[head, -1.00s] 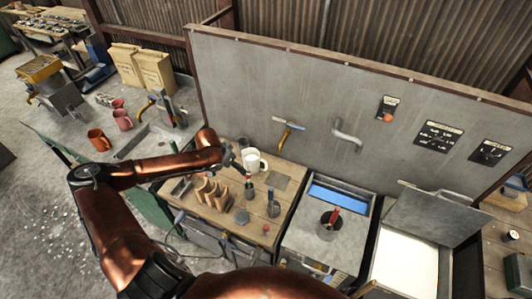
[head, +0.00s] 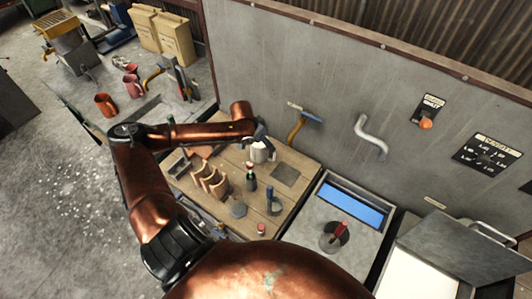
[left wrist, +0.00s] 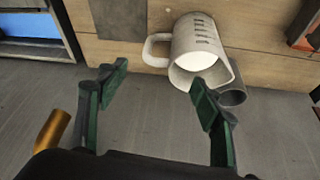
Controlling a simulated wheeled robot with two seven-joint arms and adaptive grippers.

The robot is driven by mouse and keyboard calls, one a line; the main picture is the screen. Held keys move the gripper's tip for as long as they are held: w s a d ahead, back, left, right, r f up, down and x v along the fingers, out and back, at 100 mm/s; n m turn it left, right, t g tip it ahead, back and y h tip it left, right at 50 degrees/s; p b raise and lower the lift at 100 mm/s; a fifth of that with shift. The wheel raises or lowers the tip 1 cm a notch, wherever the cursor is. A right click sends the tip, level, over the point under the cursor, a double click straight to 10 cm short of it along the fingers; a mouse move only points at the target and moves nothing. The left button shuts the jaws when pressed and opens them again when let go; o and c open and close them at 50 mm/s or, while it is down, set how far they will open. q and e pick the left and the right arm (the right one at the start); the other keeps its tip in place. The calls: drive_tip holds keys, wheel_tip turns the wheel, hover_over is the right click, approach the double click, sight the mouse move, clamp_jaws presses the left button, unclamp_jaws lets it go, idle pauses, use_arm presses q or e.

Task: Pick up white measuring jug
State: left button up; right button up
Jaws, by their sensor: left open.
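The white measuring jug (head: 259,153) stands on the wooden bench top (head: 302,160), partly covered by my left gripper (head: 258,140) in the head view. In the left wrist view the jug (left wrist: 203,38) shows dark scale marks, a white inside and a handle on its left side. My left gripper (left wrist: 160,88) is open and empty there. Its right finger overlaps the jug's rim in the picture, and its left finger is left of and below the handle. I cannot tell whether either finger touches the jug. My right gripper is not in view.
A dark grey cylinder (left wrist: 234,96) is close beside the jug. A wooden rack (head: 212,182), a dark bottle with a red top (head: 251,180) and a blue-handled tool (head: 271,202) stand nearby. A grey wall panel (head: 290,60) with a hammer (head: 298,122) rises behind.

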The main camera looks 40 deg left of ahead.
sight(264, 152)
use_arm(q)
drive_tip(key=shift+x, duration=4.4)
drive_tip(key=shift+s+d, duration=0.15)
drive_tip(key=shift+d, duration=0.05)
drive_tip(key=shift+c, duration=0.6)
clamp_jaws()
drive_tip(key=shift+r, duration=0.1)
